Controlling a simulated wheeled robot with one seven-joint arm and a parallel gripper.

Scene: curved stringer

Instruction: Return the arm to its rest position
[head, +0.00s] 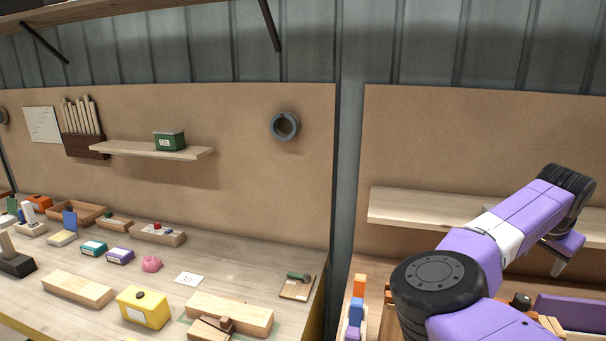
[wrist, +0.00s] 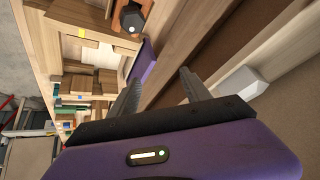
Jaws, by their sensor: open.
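My purple arm stretches across the right of the head view, over the right-hand bench. My gripper (wrist: 158,90) shows in the wrist view with its two dark fingers spread apart and nothing between them. In the head view the gripper is at the far right, in front of the wooden shelf on the right backboard, and its fingers are mostly hidden behind the arm.
The right shelf (head: 405,207) is close to my arm. Below lie a purple piece (head: 572,312) and stacked coloured blocks (head: 357,308). The left bench (head: 235,262) holds several blocks and a yellow box (head: 143,308). A grey post separates the backboards.

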